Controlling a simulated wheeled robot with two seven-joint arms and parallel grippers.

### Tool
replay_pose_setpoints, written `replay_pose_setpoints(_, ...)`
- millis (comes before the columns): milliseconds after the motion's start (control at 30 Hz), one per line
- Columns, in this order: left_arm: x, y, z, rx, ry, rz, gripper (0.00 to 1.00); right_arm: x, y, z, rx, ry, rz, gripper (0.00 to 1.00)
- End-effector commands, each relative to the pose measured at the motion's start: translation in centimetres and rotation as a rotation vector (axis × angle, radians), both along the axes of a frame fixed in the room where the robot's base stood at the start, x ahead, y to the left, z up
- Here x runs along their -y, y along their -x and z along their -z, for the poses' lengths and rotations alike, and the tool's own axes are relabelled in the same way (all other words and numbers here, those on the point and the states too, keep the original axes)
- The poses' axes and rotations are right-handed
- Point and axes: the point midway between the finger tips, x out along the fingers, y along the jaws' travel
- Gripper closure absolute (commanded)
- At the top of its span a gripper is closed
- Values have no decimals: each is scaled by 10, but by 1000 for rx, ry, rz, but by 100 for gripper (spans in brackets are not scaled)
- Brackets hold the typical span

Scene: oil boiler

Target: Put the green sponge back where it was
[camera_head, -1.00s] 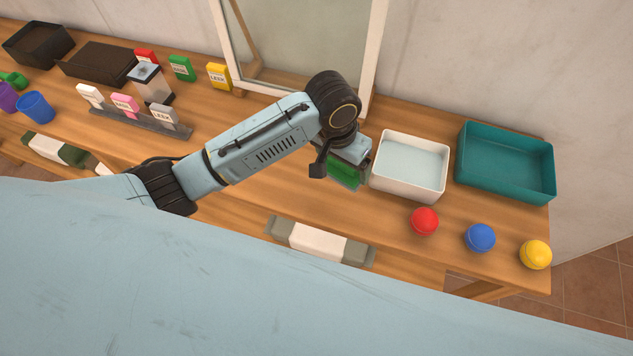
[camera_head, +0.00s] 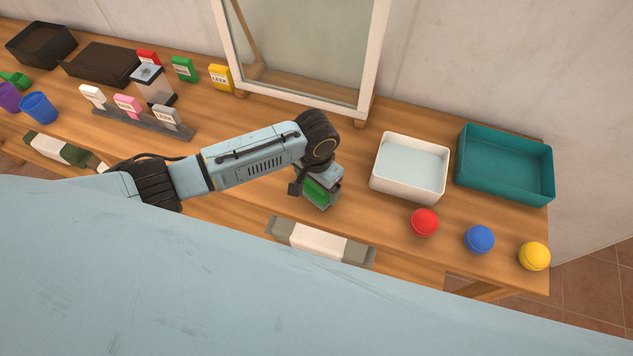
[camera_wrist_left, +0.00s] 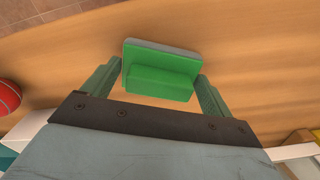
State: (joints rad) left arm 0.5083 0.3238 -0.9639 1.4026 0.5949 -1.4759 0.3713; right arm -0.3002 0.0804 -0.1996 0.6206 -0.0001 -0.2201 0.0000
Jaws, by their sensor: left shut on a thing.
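The green sponge (camera_head: 319,194) is in my left gripper (camera_head: 322,188), over the wooden table (camera_head: 380,225) between the framed pane and the table's front edge. In the left wrist view the sponge (camera_wrist_left: 161,72) is a green block with a grey layer on its far side, and it sits between the two green fingers of my left gripper (camera_wrist_left: 160,82). I cannot tell whether the sponge touches the table. My right gripper is not in view.
A white basin (camera_head: 410,167) and a teal tray (camera_head: 505,165) stand to the right. A red ball (camera_head: 424,222), a blue ball (camera_head: 480,239) and a yellow ball (camera_head: 534,256) lie in front. A framed pane (camera_head: 305,50) stands behind. Bare table lies between gripper and basin.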

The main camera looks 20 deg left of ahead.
Motion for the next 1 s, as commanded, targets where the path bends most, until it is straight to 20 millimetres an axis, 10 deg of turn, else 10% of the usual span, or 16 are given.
replay_pose_setpoints(267, 0, 0, 1, 0, 1, 0, 33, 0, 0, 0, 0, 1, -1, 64)
replay_pose_setpoints(300, 0, 0, 1, 0, 1, 0, 10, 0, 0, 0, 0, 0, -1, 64)
replay_pose_setpoints(367, 0, 0, 1, 0, 1, 0, 3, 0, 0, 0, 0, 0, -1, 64)
replay_pose_setpoints(667, 0, 0, -3, 1, 2, 0, 0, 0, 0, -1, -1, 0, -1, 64)
replay_pose_setpoints(1000, 0, -1, -63, 5, 4, 0, 0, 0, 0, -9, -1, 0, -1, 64)
